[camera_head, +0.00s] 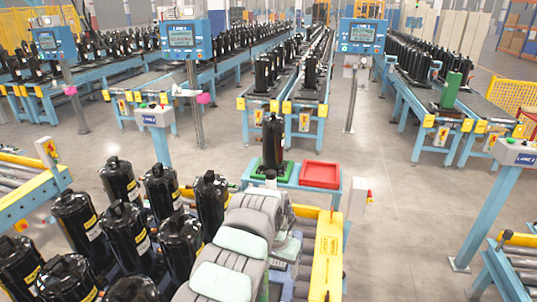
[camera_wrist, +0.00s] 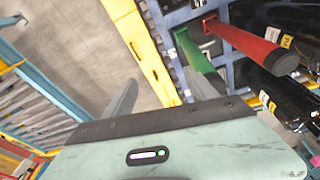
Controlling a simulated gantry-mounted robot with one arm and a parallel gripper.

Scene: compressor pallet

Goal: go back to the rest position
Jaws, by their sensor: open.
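My gripper (camera_wrist: 165,85) is open in the wrist view, its two grey fingers apart with nothing seen between them. Below it are a yellow beam and grey floor. In the head view my arm rises from the bottom centre beside the pallet, and its own links hide the fingers. Several black compressors (camera_head: 127,235) with yellow labels stand upright at the lower left, left of my arm. One black compressor (camera_head: 273,143) stands upright on the green tray (camera_head: 288,169) beyond my arm.
A red tray (camera_head: 320,174), seemingly empty, lies right of the green one on a blue stand. A yellow rail (camera_head: 327,255) runs close on my arm's right. A red post (camera_wrist: 250,45) and a green post (camera_wrist: 195,52) stand near my fingers.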

